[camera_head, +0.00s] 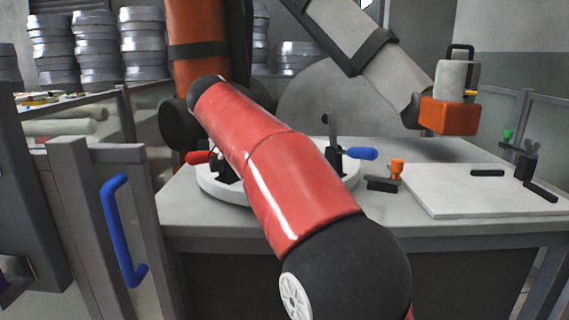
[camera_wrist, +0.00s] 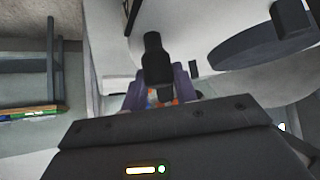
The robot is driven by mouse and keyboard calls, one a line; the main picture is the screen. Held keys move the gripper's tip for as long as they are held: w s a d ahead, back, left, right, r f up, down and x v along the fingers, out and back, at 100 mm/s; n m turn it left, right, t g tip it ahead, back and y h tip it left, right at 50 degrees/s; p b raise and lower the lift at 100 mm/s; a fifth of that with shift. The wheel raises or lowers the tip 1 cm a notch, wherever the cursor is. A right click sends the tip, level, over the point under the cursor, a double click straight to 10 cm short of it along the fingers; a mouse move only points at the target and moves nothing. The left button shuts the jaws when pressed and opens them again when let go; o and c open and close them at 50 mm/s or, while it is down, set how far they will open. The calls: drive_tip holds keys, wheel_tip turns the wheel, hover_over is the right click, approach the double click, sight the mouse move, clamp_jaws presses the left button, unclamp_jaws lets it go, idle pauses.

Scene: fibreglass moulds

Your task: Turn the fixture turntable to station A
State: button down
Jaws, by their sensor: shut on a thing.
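The fixture turntable is a round white disc (camera_head: 210,187) on the grey bench, largely covered by my red arm in the head view. A black clamp with a red handle (camera_head: 197,157) stands at its left. A black clamp with a blue handle (camera_head: 362,153) stands at its right. My gripper is hidden behind my arm there. In the wrist view my gripper (camera_wrist: 160,88) is shut around the lower part of a black upright piece (camera_wrist: 154,58). A little orange shows between the fingers. No station mark is readable.
An orange peg (camera_head: 397,168) and a white board (camera_head: 470,198) with black bars lie right of the turntable. An orange tool block (camera_head: 448,116) hangs above them. A gate with a blue handle (camera_head: 118,230) stands at left.

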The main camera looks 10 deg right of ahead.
drive_tip(key=shift+a, duration=0.1)
drive_tip(key=c, duration=1.1)
unclamp_jaws()
drive_tip(key=shift+a+r, duration=0.1)
drive_tip(key=p+v, duration=0.1)
drive_tip(key=v, duration=0.6)
drive_tip(key=shift+a+r, duration=0.15)
drive_tip(key=shift+a, duration=0.1)
drive_tip(key=shift+s, duration=0.15)
